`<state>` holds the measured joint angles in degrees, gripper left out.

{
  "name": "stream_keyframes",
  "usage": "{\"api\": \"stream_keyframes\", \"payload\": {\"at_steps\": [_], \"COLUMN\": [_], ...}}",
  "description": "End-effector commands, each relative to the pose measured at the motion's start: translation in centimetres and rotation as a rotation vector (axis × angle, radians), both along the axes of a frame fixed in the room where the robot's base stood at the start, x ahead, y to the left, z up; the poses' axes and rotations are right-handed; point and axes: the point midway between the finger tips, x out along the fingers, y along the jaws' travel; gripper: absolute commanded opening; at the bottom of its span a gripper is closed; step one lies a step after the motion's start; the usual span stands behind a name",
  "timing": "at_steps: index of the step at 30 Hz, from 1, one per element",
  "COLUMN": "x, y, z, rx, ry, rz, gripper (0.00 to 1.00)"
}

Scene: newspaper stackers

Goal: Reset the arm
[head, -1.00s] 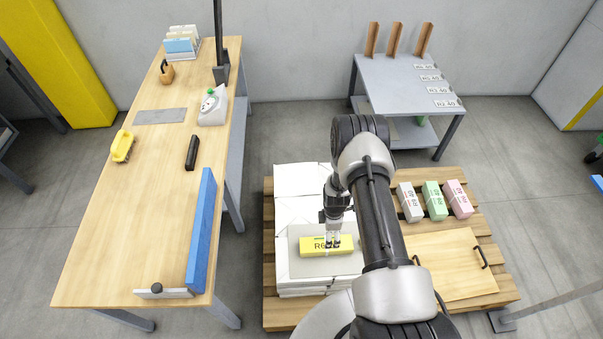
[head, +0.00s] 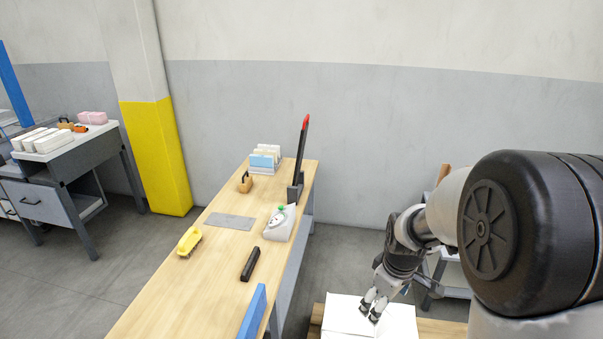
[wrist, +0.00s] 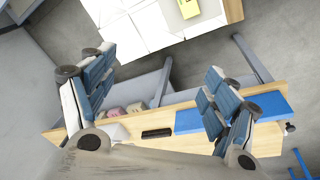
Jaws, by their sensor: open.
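My gripper (head: 371,306) hangs above the white paper stacks (head: 345,318) at the lower right of the head view. In the wrist view my gripper (wrist: 160,100) has its two blue-padded fingers wide apart with nothing between them. The yellow block (wrist: 189,8) lies on the white stacks at the top of the wrist view, apart from the fingers. My arm covers much of the right side of the head view.
A long wooden workbench (head: 180,295) runs through the middle, bearing a yellow brush (head: 189,240), a black bar (head: 250,264), a white dispenser (head: 280,224), and a blue strip (head: 253,314). A grey side table (head: 75,150) stands at the left. Grey floor (head: 90,270) lies clear between them.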

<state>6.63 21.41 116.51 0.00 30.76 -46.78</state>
Motion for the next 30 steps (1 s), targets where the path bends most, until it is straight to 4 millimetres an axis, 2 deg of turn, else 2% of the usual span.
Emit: {"api": "stream_keyframes", "payload": {"at_steps": [1, 6, 12, 18, 21, 25, 30], "x": [-1.2, -6.2, -13.2, -20.0, -22.4, -24.1, -24.5], "y": [0.6, 2.1, 3.7, 4.7, 5.0, 5.2, 5.2], "z": [2.8, 9.2, 14.2, 16.3, 16.5, 16.4, 16.4], "rx": [0.008, 0.048, 0.107, 0.174, 0.201, 0.222, 0.228], "ry": [-0.025, -0.076, -0.134, -0.184, -0.199, -0.209, -0.212], "rz": [-0.042, -0.197, -0.378, -0.545, -0.606, -0.654, -0.667], "gripper": [0.80, 0.80, 0.80, 0.80, 0.80, 0.80, 0.80]}}
